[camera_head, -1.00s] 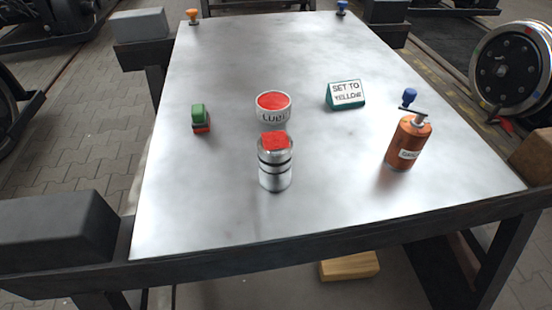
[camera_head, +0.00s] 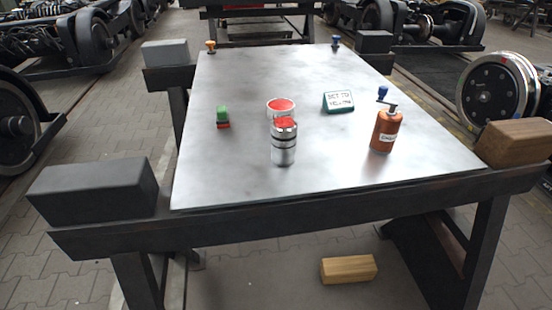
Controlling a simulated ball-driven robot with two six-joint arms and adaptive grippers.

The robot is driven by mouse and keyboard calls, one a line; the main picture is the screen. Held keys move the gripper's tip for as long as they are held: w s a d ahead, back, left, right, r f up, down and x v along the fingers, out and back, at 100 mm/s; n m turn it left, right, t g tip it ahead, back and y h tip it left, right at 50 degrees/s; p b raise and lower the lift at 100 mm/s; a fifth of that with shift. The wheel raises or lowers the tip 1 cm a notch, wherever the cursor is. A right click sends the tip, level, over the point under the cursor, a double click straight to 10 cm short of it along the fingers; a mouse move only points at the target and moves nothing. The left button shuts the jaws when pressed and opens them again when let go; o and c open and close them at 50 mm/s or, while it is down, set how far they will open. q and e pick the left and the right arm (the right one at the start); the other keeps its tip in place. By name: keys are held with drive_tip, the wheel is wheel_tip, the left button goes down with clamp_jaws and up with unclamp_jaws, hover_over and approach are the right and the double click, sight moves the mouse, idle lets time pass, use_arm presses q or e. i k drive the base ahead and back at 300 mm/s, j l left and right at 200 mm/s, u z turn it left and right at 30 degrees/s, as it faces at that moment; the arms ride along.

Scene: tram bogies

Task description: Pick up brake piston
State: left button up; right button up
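The brake piston (camera_head: 284,146) is most likely the silver metal cylinder with dark ring grooves and a red top. It stands upright near the front middle of the metal table (camera_head: 225,175). Right behind it is a bowl-like tin (camera_head: 280,104) with red contents, partly hidden by the cylinder. Neither of my grippers shows in the head view.
An orange canister (camera_head: 385,132) with a crank stands at right. A green sign (camera_head: 338,102) and a green-and-red block (camera_head: 223,117) lie farther back. Dark block (camera_head: 94,187) and brown block (camera_head: 515,142) flank the table's front corners. A wooden block (camera_head: 348,269) lies below.

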sight(284, 129)
drive_tip(key=l+u, duration=0.1)
drive_tip(key=u, duration=0.4)
drive_tip(key=l+u, duration=0.15)
drive_tip(key=u, duration=0.35)
drive_tip(key=l+u, duration=0.15)
drive_tip(key=u, duration=0.3)
drive_tip(key=l, duration=0.3)
